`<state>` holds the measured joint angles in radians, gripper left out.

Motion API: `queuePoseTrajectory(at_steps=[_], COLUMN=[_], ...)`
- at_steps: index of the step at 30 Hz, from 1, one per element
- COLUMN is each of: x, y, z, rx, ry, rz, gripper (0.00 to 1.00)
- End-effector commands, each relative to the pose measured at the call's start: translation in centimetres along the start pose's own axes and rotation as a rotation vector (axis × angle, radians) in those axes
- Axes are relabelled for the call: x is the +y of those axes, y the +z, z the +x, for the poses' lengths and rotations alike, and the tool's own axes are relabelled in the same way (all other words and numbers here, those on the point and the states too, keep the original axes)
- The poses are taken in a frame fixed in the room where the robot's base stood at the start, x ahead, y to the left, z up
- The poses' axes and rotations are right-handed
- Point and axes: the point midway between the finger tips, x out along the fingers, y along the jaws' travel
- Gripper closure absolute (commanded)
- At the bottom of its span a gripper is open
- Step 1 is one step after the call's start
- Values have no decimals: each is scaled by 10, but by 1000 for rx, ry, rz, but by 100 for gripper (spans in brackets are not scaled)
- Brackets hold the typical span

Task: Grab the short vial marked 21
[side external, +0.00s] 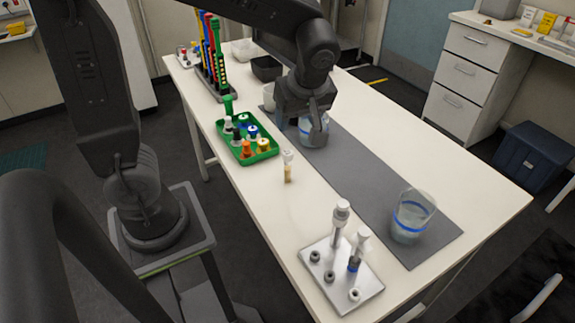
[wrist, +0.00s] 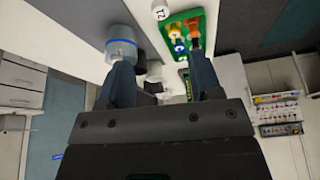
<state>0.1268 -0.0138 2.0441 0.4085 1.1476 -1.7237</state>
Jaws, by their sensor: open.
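The short vial (side external: 288,166) stands upright on the white table, with a white cap and yellowish contents, between the green tray and the grey mat. In the wrist view a white cap marked 21 (wrist: 160,12) shows at the top edge; its body is hidden or out of frame. My gripper (side external: 303,126) points down over the far part of the mat, behind the vial and apart from it. Its two fingers (wrist: 162,70) are spread with nothing held between them.
The green tray (side external: 268,153) holds several capped vials. A rack of coloured tubes (side external: 222,90) stands behind it. A white holder (side external: 345,290) with two tall vials is at the front. Another beaker (side external: 412,217) stands on the grey mat (side external: 365,185). The mat's middle is clear.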

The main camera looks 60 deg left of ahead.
Motion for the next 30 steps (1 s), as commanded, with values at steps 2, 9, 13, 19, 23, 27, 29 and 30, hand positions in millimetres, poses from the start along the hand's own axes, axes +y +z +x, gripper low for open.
queuePoseTrajectory(at_steps=[2, 9, 13, 19, 23, 27, 29, 30], x=[4, 5, 4, 4, 4, 0, -1, -2], y=[0, -1, -1, -2, -1, 1, 2, 3], z=[4, 32, 59, 86, 93, 109, 118, 124], rx=[15, 24, 23, 22, 22, 21, 22, 21], ry=[-14, -26, -27, -22, -21, -25, -25, -25], rz=[-47, -81, -80, -80, -78, -78, -77, -78], gripper=[41, 41, 41, 41, 41, 41, 41, 41])
